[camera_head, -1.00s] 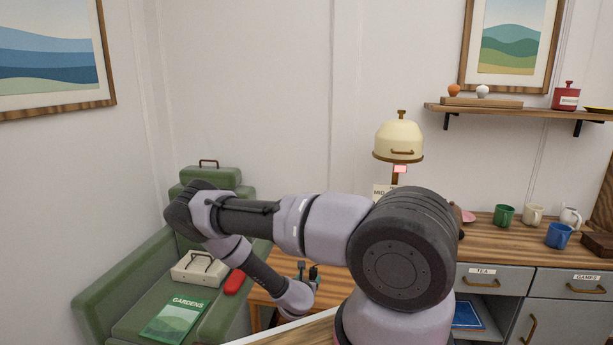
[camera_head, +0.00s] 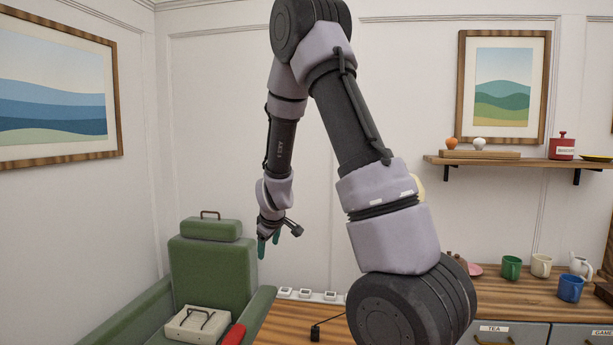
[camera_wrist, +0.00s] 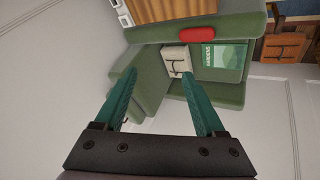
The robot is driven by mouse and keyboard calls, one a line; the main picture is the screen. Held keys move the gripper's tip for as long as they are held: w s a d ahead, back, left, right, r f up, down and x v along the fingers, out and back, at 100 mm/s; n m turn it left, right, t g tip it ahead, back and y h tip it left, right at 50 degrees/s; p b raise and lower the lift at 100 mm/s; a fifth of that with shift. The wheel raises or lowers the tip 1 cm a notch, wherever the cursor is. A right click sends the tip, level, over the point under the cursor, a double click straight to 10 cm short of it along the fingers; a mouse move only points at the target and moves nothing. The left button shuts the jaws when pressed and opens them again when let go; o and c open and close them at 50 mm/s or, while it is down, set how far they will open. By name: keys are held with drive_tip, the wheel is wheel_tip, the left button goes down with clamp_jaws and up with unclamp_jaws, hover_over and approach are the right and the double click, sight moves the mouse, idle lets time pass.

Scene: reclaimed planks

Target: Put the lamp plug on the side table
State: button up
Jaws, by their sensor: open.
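A small black plug (camera_head: 314,334) sits on the wooden side table (camera_head: 280,329) near the lower edge of the head view, with a thin dark cord running right behind my arm. My gripper (camera_head: 268,245) is raised well above and left of the plug, in front of the wall. Its teal fingers are apart with nothing between them in the wrist view (camera_wrist: 160,105). The lamp is mostly hidden behind my arm; a sliver of its cream shade (camera_head: 420,190) shows.
White wall sockets (camera_head: 308,294) line the back of the side table. A green armchair (camera_head: 210,270) at left holds a cream case (camera_head: 198,328) and a red item (camera_head: 234,335). A wooden counter (camera_head: 520,300) with mugs stands at right.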

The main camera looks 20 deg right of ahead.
drive_tip(key=s+a+r+m+y, duration=0.1)
drive_tip(key=s+r+m, duration=0.2)
drive_tip(key=s+r, duration=0.45)
drive_tip(key=s+r+m+y, duration=0.25)
drive_tip(key=s+r, duration=0.25)
drive_tip(key=r, duration=0.6)
drive_tip(key=s+r+m, duration=0.3)
drive_tip(key=s, duration=0.5)
drive_tip(key=s+r+m, duration=0.3)
drive_tip(key=s+r, duration=0.1)
drive_tip(key=s, duration=0.5)
drive_tip(key=shift+d+r+h, duration=0.2)
drive_tip(key=shift+d+h, duration=0.15)
